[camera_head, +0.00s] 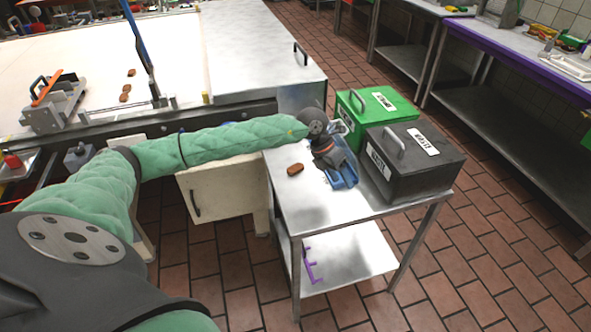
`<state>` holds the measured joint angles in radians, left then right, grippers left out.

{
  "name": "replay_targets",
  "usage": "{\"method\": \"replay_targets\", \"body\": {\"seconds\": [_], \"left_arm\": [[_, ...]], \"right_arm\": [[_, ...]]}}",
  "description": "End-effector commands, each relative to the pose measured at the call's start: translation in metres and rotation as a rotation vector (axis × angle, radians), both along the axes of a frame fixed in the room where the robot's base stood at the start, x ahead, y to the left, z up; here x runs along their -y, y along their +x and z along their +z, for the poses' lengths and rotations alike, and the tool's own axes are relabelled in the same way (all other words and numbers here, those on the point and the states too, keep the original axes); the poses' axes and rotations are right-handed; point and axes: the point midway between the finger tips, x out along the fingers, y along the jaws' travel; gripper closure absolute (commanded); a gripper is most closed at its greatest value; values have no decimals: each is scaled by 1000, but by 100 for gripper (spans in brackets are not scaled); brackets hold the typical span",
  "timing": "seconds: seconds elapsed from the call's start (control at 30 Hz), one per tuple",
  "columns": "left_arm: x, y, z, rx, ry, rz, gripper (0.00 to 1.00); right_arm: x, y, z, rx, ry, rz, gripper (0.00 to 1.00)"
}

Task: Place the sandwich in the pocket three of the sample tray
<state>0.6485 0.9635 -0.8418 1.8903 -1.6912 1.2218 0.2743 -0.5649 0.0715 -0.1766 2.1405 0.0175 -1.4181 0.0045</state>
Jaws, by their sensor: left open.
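A brown sandwich (295,169) lies on the small steel table (300,205), left of the blue sample tray (344,178). The tray stands beside the black bin. My left arm reaches across from the left, and my left gripper (329,160) is over the left and far part of the tray, to the right of the sandwich. It is open, and the sandwich is apart from it. The gripper hides part of the tray, and I cannot make out its pockets or what is in them. My right gripper is out of view.
A green bin (361,103) and a black bin (420,165) labelled waste stand right of the tray. More brown sandwiches (126,88) lie on the pale conveyor (180,50). The small table's front area is clear. A purple item (311,265) is on its lower shelf.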

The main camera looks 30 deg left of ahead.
Motion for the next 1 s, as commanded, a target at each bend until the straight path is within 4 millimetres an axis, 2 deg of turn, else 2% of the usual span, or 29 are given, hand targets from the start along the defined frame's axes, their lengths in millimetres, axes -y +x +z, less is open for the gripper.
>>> {"method": "replay_targets", "body": {"seconds": [0.03,0.1,0.2,0.33,0.47,0.87,1.0], "left_arm": [[-36,8,4,-10,110,8,43],[-78,13,6,-35,244,23,43],[-125,16,15,-65,389,49,43],[-162,17,23,-94,498,73,43],[-173,16,23,-106,534,82,43],[-173,16,-2,-105,532,81,43],[-174,15,-9,-106,531,82,43]], "right_arm": [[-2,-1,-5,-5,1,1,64],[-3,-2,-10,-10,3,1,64],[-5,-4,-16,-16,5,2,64],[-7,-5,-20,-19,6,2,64],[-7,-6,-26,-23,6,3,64],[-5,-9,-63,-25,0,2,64],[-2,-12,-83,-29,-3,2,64]]}}
